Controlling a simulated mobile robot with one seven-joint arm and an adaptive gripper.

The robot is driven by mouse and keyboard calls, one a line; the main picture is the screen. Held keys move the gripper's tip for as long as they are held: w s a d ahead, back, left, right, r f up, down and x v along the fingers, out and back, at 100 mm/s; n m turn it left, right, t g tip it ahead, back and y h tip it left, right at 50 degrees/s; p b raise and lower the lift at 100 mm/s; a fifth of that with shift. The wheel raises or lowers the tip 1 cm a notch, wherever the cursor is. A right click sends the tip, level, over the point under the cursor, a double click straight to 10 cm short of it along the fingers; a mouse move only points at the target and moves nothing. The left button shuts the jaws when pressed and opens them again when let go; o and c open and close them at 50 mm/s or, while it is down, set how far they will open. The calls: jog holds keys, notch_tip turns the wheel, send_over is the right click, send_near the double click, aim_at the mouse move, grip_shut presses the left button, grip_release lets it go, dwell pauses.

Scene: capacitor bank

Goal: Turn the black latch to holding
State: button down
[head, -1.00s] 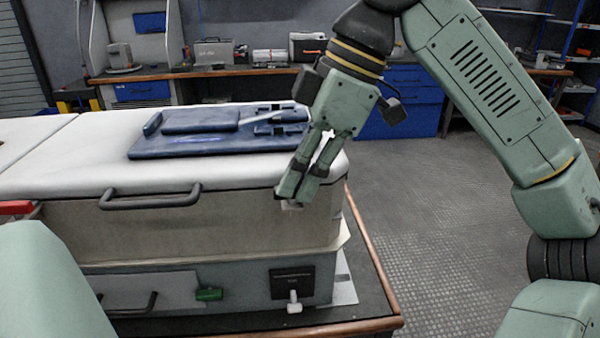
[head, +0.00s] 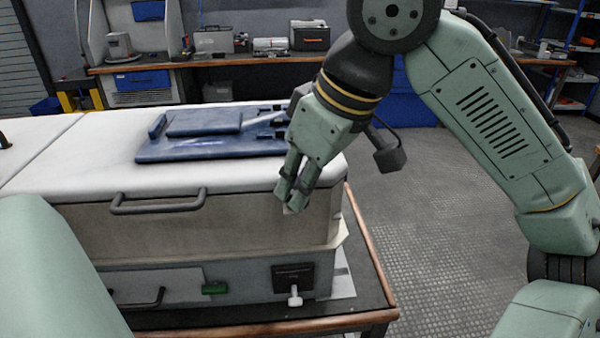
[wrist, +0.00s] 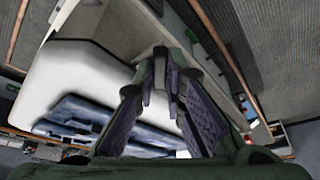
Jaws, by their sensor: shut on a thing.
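My gripper (head: 292,195) is at the upper right of the pale cabinet's front (head: 230,227), just under the white lid. Its fingers point down and are closed together on the black latch there, which they almost wholly hide. A small pale piece shows just below the fingertips.
Below, a black plate (head: 293,277) carries a white handle (head: 295,297), with a green handle (head: 215,289) to its left. A blue panel (head: 215,142) lies on the lid. Floor right of the cabinet is clear.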

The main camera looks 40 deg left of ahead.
jog(key=m+t, duration=0.1)
jog(key=m, duration=0.1)
jog(key=m+t+p, duration=0.1)
jog(key=m, duration=0.1)
jog(key=shift+s+r+m, duration=0.1)
jog(key=shift+s+m, duration=0.1)
jog(key=shift+m, duration=0.1)
jog(key=m+t+h+p, duration=0.1)
jog(key=m, duration=0.3)
jog(key=shift+s, duration=0.15)
jog(key=shift+m+t, duration=0.3)
jog(key=shift+m, duration=0.1)
jog(key=c, duration=1.9)
grip_release()
jog(key=shift+c, duration=0.2)
jog(key=v, duration=1.2)
jog(key=shift+a, duration=0.1)
